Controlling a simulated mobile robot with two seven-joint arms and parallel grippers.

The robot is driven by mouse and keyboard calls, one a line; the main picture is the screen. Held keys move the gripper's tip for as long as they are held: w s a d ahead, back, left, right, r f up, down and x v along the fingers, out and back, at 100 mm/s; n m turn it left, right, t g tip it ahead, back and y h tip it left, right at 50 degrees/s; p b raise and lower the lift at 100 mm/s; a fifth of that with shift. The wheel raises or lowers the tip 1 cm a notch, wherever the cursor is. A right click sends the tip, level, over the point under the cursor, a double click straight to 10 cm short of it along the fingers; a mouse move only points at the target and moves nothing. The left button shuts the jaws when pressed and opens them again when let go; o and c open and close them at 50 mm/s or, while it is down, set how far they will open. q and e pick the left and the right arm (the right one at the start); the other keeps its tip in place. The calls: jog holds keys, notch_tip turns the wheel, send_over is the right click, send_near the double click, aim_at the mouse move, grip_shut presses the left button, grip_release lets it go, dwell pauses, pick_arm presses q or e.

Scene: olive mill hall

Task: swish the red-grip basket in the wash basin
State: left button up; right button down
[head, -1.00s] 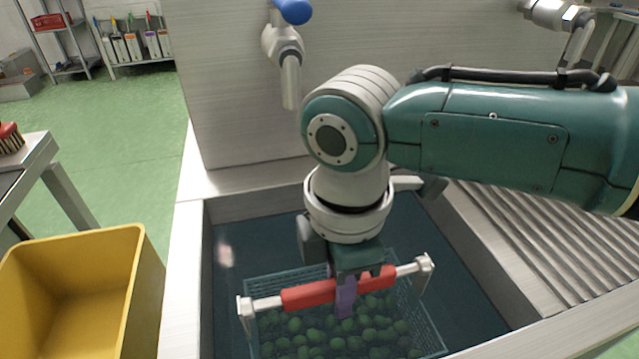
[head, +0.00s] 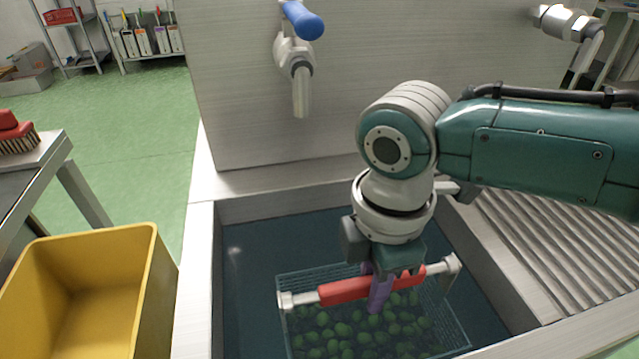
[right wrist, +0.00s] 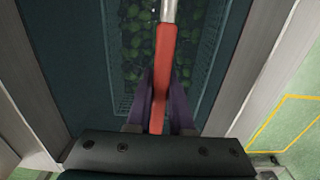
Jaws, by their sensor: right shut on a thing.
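The red-grip basket is a teal mesh basket (head: 290,283) full of green olives, sitting low in the wash basin (head: 206,290), which holds dark water. Its handle is a pale metal bar with a red grip (head: 343,290). My right gripper (head: 380,292) is shut on the red grip from above, its purple fingers on either side. In the right wrist view the red grip (right wrist: 163,75) runs between the fingers, with olives and mesh below. The basket's near end is cut off by the head view's lower edge. My left gripper is not in view.
A yellow bin (head: 140,300) stands left of the basin. A red brush (head: 15,132) lies on a bench at far left. A tap with a blue handle (head: 303,20) hangs above the basin's back. A ribbed drainboard (head: 540,235) adjoins on the right.

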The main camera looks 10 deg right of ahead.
aim_at(349, 283)
jog(key=shift+w+d+p, duration=0.1)
jog(key=shift+d+p, duration=0.2)
jog(key=shift+d, duration=1.1)
jog(key=shift+a, duration=1.55)
jog(key=shift+a+b, duration=0.75)
jog(key=shift+a, duration=1.75)
jog(key=shift+d+r+p, duration=0.15)
jog(key=shift+d+p, duration=0.5)
jog(key=shift+d, duration=1.4)
jog(key=shift+p, duration=0.35)
